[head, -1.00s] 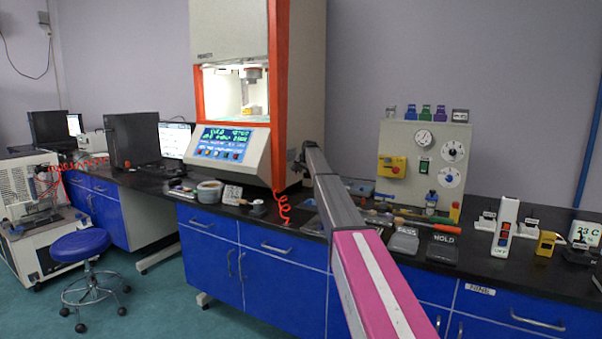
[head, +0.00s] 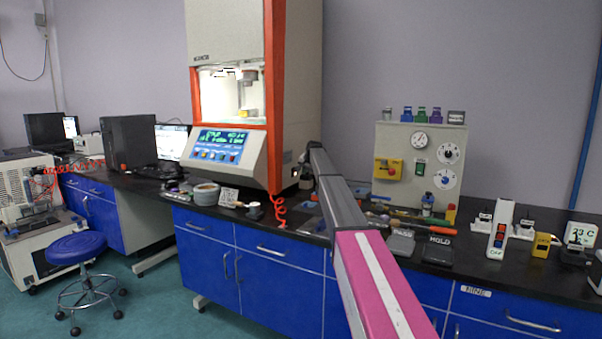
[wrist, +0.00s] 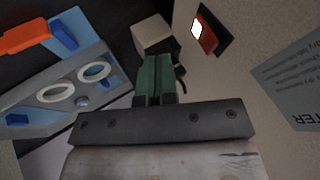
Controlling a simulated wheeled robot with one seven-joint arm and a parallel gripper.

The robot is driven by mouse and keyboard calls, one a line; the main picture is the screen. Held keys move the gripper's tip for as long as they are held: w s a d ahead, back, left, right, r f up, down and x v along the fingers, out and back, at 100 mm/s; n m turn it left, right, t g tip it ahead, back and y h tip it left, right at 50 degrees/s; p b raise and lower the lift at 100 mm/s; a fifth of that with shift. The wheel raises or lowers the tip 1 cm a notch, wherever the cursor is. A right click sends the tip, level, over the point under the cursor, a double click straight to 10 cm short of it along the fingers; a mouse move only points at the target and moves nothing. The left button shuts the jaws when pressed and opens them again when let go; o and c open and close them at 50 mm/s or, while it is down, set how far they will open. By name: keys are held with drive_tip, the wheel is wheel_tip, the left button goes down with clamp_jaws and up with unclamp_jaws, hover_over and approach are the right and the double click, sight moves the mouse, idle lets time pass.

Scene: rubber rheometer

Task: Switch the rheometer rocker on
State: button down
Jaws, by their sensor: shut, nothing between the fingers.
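The rheometer (head: 297,90) is a tall cream cabinet with orange-red edges, a lit chamber and a sloped control panel, standing on the bench. In the wrist view, a red rocker (wrist: 209,41) with a bright white end sits in a dark recess in a cream panel, at the upper right. I cannot tell its on or off position. My gripper (wrist: 155,58) has green fingers that are shut and empty. They are left of and below the rocker in that view, apart from it. In the head view my gripper is small beside the cabinet's lower right side.
In the wrist view, a printed label (wrist: 290,75) is right of the rocker, and a pale block (wrist: 153,34) is beyond my fingertips. A blue-grey tray with white rings (wrist: 94,71) is at left. A grey panel with dials (head: 395,135) stands on the cluttered bench at right.

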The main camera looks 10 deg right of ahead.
drive_tip(key=v, duration=0.8)
drive_tip(key=shift+s+d, duration=0.4)
drive_tip(key=shift+s, duration=0.05)
drive_tip(key=shift+f, duration=0.1)
